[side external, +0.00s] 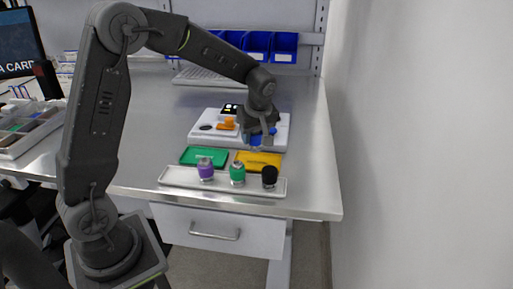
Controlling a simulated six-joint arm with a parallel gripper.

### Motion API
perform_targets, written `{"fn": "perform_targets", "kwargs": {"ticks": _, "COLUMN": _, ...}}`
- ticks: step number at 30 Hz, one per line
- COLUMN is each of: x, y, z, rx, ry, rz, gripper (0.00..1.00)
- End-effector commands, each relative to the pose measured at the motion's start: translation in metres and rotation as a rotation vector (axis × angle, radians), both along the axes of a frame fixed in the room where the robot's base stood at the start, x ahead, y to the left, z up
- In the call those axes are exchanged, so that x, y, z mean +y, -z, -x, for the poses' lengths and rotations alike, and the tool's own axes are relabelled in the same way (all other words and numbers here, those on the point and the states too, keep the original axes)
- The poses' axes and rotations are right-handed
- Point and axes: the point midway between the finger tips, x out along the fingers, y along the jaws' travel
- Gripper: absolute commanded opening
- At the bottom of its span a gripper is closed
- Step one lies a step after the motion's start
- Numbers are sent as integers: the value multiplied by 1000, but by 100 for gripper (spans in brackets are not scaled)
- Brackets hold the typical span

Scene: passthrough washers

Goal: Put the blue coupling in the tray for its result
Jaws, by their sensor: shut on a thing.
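My gripper (266,142) points down over the right part of a white test station (203,139). It is shut on a blue thing, which looks like the blue coupling (256,140); the fingers hide part of it. I cannot tell whether it touches the station. In front of the station lie a green tray (189,156) on the left and a yellow tray (272,168) on the right, both looking empty.
A long white rack (222,187) at the table's front edge holds a purple coupling (205,169), a green coupling (237,173) and a black coupling (269,177). The station carries an orange part (227,124) and a small display (229,109). A keyboard (205,77) lies behind.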

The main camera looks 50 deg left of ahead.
Motion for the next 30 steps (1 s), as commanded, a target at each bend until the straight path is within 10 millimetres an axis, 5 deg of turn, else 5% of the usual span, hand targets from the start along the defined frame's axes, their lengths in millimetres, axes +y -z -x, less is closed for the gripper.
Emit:
{"fn": "perform_targets", "kwargs": {"ticks": 13, "x": -5, "y": 42, "z": -4, "rx": 2, "ry": -1, "rz": 0, "gripper": 12}}
{"fn": "perform_targets", "kwargs": {"ticks": 25, "x": -5, "y": 48, "z": -4, "rx": 0, "ry": 0, "rz": 0, "gripper": 12}}
{"fn": "perform_targets", "kwargs": {"ticks": 26, "x": -5, "y": 47, "z": -4, "rx": 0, "ry": 0, "rz": 0, "gripper": 47}}
{"fn": "perform_targets", "kwargs": {"ticks": 30, "x": -5, "y": 47, "z": -4, "rx": 0, "ry": 0, "rz": 0, "gripper": 60}}
